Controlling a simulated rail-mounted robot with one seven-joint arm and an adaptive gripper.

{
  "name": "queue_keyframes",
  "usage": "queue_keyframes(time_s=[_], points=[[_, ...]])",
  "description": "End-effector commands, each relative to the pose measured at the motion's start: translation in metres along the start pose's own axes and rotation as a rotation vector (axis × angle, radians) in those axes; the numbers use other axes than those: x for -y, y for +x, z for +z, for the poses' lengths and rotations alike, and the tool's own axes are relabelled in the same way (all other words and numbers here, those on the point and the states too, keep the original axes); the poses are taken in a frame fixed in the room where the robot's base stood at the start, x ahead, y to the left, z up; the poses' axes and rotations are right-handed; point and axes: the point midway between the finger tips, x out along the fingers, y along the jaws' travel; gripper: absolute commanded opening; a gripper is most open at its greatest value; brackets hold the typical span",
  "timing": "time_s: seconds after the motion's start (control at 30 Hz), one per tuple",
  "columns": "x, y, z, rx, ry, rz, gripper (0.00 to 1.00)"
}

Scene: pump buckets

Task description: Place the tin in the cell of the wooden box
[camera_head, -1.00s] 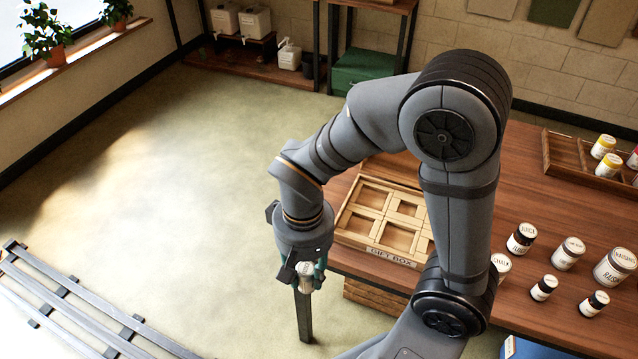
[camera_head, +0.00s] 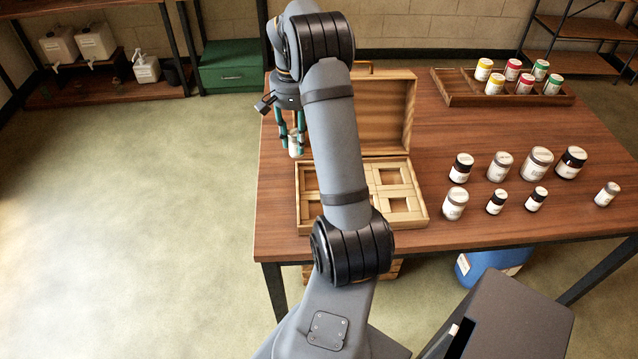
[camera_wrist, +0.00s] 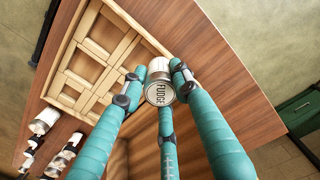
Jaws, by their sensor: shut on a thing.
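The tin (camera_wrist: 159,92), silver-lidded and labelled FUDGE, is held among the teal fingers of my gripper (camera_wrist: 152,82) in the wrist view. In the head view the tin (camera_head: 295,146) hangs below my gripper (camera_head: 292,135), at the table's left side near the box's back left corner. The wooden box (camera_head: 306,226) has its lid open at the back and several cells with inner frames. My arm covers the middle of the box in the head view. The wrist view shows the box's cells (camera_wrist: 92,50) to the upper left of the tin, apart from it.
Several jars (camera_head: 539,163) stand on the table (camera_head: 440,130) right of the box. A wooden tray (camera_head: 450,88) with red, yellow and green-lidded jars is at the back right. The raised box lid (camera_head: 390,110) stands close right of my gripper.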

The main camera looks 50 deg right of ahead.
Motion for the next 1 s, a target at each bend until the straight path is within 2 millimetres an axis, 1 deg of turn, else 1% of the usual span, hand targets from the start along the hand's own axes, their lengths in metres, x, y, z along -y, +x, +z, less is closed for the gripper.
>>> queue_keyframes(time_s=[0.03, 0.1, 0.2, 0.3, 0.4, 0.47, 0.57, 0.8, 0.9, 1.0], points=[[-0.031, 0.001, -0.016, 0.0, 0.065, -0.001, 0.0], [-0.067, 0.001, -0.03, -0.001, 0.134, -0.002, 0.0], [-0.11, 0.001, -0.042, -0.001, 0.212, -0.004, 0.0], [-0.141, 0.001, -0.047, -0.002, 0.265, -0.005, 0.0], [-0.157, 0.002, -0.048, 0.0, 0.293, -0.006, 0.0], [-0.158, 0.004, -0.047, 0.0, 0.3, -0.006, 0.0], [-0.147, 0.014, -0.04, 0.001, 0.302, -0.007, 0.0], [-0.096, 0.047, -0.015, 0.003, 0.3, -0.005, 0.0], [-0.078, 0.058, -0.007, 0.001, 0.301, -0.006, 0.0], [-0.067, 0.066, -0.002, 0.0, 0.304, -0.005, 0.0]])
